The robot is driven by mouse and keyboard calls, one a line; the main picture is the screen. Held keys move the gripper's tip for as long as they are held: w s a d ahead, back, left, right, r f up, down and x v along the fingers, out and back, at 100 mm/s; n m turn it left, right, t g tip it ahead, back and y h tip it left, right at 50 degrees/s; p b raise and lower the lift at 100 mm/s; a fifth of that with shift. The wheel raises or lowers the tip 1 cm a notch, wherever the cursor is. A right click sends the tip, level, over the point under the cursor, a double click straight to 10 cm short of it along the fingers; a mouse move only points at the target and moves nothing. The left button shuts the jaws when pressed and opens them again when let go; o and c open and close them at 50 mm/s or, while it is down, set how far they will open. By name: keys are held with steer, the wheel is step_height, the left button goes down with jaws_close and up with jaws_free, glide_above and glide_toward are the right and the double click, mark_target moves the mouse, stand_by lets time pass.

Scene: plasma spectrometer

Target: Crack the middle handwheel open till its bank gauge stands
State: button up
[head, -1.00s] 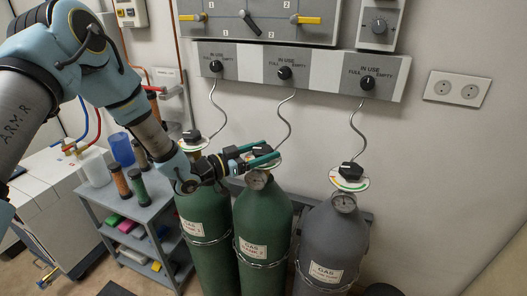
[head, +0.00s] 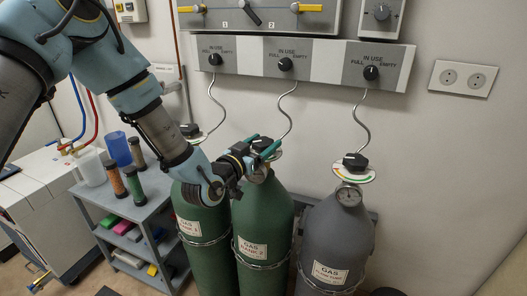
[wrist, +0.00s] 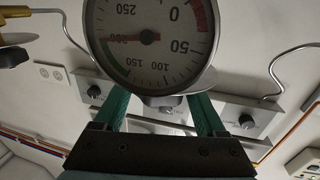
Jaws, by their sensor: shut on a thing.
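The middle handwheel (head: 265,146) is a black knob with a pale mark, above a pale disc on the green middle cylinder (head: 262,215). My gripper (head: 262,149) is shut on it, with green fingers on either side. In the wrist view my fingers (wrist: 160,105) run behind a large round pressure gauge (wrist: 152,40), which hides their tips and the handwheel. The dial appears upside down, its needle pointing left near the 200 mark, by the green band. In the head view my gripper and wrist cover most of the middle cylinder's gauge.
A green cylinder's handwheel (head: 190,130) is on the left, and a grey cylinder (head: 335,240) with its handwheel (head: 355,161) and gauge (head: 349,195) on the right. Thin curved pipes rise to the wall panel (head: 325,62). A grey cart (head: 150,205) stands at left.

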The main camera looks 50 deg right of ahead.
steer(key=shift+n+t+b, duration=0.45)
steer(key=shift+n+t, duration=0.05)
steer(key=shift+t, duration=0.3)
steer(key=o, duration=1.3)
steer(key=a+b, duration=0.1)
steer(key=a, duration=0.2)
steer(key=s+a+b, duration=0.1)
steer(key=a, duration=0.3)
steer(key=s+a+b, duration=0.1)
steer(key=a, duration=0.2)
steer(key=shift+a+b, duration=0.3)
steer(key=shift+a, duration=0.05)
steer(key=shift+w, duration=0.1)
